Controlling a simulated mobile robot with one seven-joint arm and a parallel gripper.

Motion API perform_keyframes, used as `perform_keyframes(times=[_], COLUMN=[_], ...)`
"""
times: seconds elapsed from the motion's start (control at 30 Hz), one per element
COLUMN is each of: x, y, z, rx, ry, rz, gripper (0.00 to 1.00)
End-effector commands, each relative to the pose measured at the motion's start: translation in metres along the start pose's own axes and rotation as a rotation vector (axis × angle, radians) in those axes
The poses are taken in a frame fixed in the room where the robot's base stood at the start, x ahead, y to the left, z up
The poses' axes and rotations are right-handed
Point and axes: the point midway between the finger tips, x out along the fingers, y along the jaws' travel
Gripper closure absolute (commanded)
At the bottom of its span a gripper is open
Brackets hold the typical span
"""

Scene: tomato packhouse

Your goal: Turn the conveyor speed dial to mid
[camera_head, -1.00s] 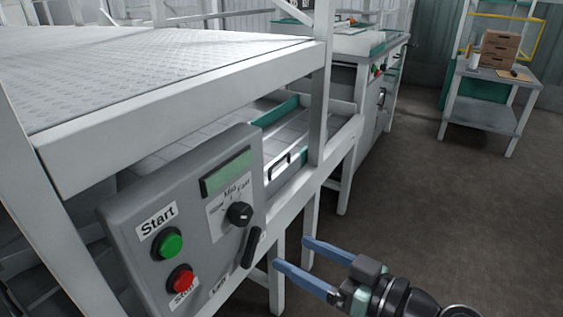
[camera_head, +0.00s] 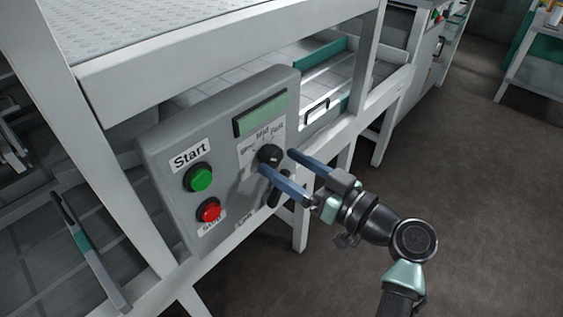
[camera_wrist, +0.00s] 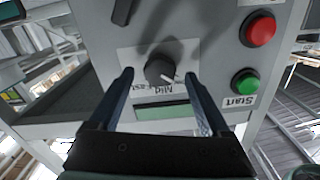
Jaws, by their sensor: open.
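The speed dial (camera_head: 268,154) is a dark round knob on the grey control panel (camera_head: 165,150), below a green display (camera_head: 260,115). It also shows in the wrist view (camera_wrist: 158,68), upside down. There its white mark points to the lower right, to the side of "Mid" away from "Fast". The label on that side is hidden by a finger. My gripper (camera_head: 277,160) is open, with its blue fingers on either side of the dial. I cannot tell whether they touch it or the panel.
A green Start button (camera_head: 200,178) and a red button (camera_head: 209,211) sit left of the dial. A black handle (camera_head: 279,190) is just below the dial, partly behind my gripper. White frame posts stand beside the panel.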

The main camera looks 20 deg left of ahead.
Motion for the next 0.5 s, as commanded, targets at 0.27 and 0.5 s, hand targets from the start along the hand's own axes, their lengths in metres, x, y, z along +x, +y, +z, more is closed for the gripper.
perform_keyframes(times=[0.27, 0.5], x=[0.0143, 0.0141], y=[-0.0001, -0.0001], z=[0.0001, 0.0], rx=[0.001, 0.001], ry=[0.0, 0.0], rz=[0.0, 0.0], gripper=[0.19, 0.28])
